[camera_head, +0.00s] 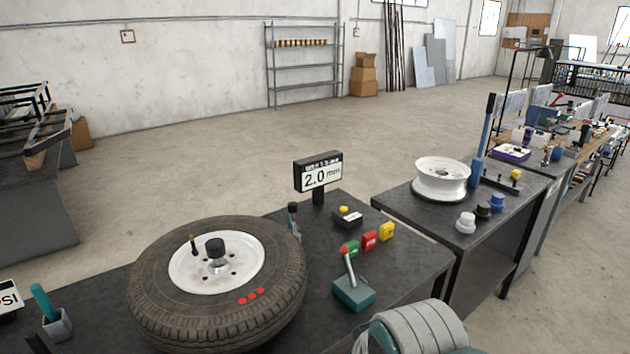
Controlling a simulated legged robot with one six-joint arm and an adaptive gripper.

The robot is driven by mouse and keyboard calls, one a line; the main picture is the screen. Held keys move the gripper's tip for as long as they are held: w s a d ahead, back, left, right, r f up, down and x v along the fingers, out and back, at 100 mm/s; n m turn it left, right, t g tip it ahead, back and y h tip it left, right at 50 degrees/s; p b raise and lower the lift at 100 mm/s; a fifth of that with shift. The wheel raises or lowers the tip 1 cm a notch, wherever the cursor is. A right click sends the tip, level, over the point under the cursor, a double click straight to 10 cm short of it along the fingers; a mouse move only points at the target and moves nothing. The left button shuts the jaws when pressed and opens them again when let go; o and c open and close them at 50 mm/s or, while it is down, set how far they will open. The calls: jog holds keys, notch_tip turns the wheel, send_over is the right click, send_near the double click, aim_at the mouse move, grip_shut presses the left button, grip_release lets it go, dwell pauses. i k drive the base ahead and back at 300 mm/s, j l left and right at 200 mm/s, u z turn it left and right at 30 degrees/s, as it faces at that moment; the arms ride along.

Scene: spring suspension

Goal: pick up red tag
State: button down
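The red tag (370,240) stands on the dark workbench (395,279), in a slanting row between a green tag (349,249) and a yellow tag (387,231). It looks like a small upright block with a pale mark on its face. My gripper is not in view, and nothing is seen touching the red tag.
A teal box with a red-knobbed lever (354,292) stands just in front of the tags. A large tyre (155,305) lies to the left. A display reading 2.0 mm (319,173) stands behind. A grey rounded object (425,325) shows at the bottom edge.

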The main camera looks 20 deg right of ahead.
aim_at(369, 242)
jog(key=i+l+u, duration=0.25)
jog(key=l, duration=0.4)
jog(key=l+u, duration=0.2)
jog(key=l, duration=0.45)
jog(key=l+u, duration=0.25)
jog(key=l, duration=0.4)
jog(key=i, duration=0.05)
